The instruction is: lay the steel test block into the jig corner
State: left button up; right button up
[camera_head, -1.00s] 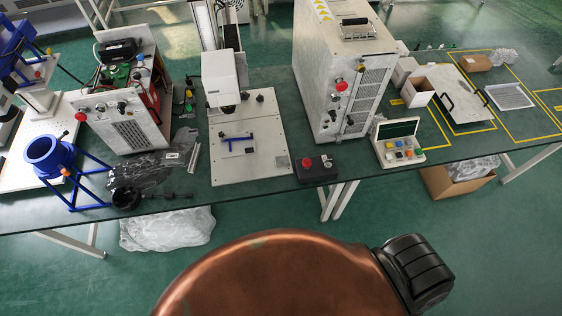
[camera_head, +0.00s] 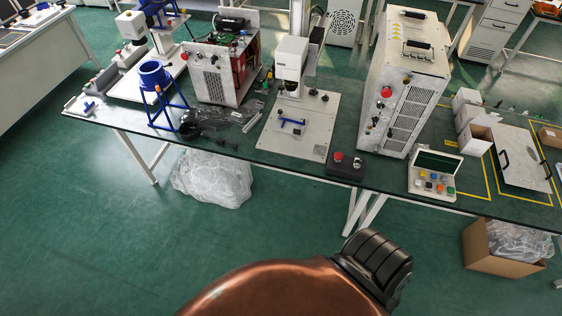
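A blue angled bracket (camera_head: 291,122), which looks like the jig corner, lies on the pale base plate (camera_head: 318,143) of a white column machine (camera_head: 291,58). A tiny dark spot shows beside the bracket, too small to identify. I cannot pick out the steel test block with certainty in this view. Neither of my grippers shows; only a copper-coloured part of my own body with a black ribbed piece fills the bottom of the view.
A tall white cabinet (camera_head: 408,80) stands right of the machine. A black box with a red button (camera_head: 345,166) and a button panel (camera_head: 433,176) sit by the front edge. A blue stand (camera_head: 153,76) is at left. The floor in front holds wrapped plastic (camera_head: 212,178) and a carton (camera_head: 503,258).

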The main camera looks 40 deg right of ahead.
aim_at(293, 126)
jog(key=u, duration=0.2)
jog(key=i, duration=1.75)
jog(key=z, duration=1.4)
jog(key=i, duration=0.85)
jog(key=z, duration=1)
